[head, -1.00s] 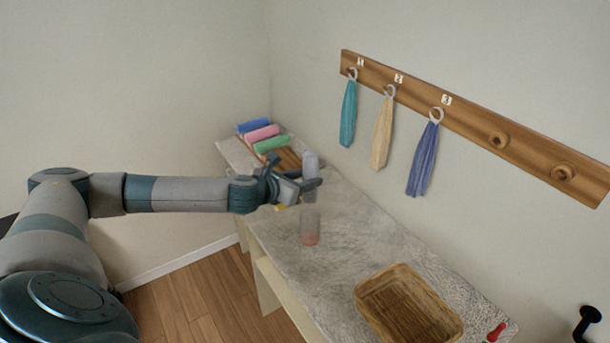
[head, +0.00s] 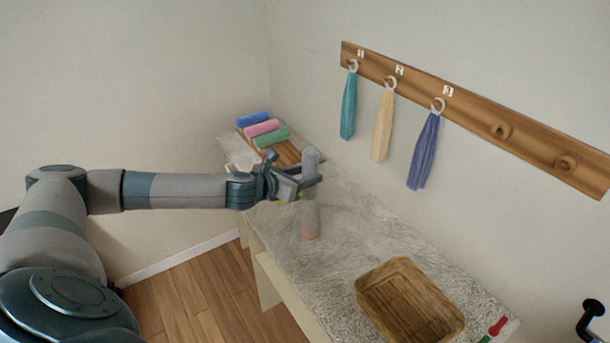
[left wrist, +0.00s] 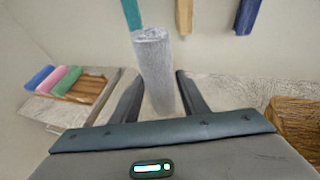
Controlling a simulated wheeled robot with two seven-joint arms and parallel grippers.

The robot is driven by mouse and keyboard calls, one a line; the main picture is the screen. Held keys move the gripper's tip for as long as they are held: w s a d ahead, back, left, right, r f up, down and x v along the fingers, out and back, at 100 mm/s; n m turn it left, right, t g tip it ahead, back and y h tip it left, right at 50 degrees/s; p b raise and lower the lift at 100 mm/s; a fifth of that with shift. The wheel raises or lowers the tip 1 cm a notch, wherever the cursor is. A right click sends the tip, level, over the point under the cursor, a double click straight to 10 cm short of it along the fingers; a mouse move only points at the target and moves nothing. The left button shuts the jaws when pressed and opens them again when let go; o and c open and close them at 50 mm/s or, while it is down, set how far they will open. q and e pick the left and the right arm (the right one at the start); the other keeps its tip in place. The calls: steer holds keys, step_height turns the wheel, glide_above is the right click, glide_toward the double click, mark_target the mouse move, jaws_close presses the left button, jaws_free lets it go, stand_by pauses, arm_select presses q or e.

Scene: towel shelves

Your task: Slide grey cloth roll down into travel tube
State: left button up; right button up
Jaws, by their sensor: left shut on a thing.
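The grey cloth roll (head: 310,162) stands upright between the fingers of my left gripper (head: 308,187). In the left wrist view the roll (left wrist: 156,60) rises between the two fingers, leaning slightly left. My left gripper is shut on it. Below the gripper, the clear travel tube (head: 310,232) with a pinkish base stands on the grey counter. The roll's lower part appears to be inside the tube, and its top sticks out well above. The gripper hides the part between. My right gripper is not in view.
Blue, pink and green rolls (head: 262,128) lie on a wooden board at the counter's far end. A wicker basket (head: 458,318) and a small red and green item (head: 497,328) are at the near end. Three towels hang from a wall rail (head: 465,105).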

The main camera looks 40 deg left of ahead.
mark_target(305, 197)
arm_select(q)
steer(key=shift+f+b, duration=1.2)
steer(key=shift+f, duration=0.1)
steer(key=shift+f+b, duration=0.9)
steer(key=shift+b, duration=0.05)
steer(key=shift+f+b, duration=1)
steer(key=shift+f, duration=0.85)
step_height(305, 197, down, 4)
steer(key=shift+r+b, duration=0.25)
steer(key=shift+b, duration=0.7)
steer(key=o, duration=1.1)
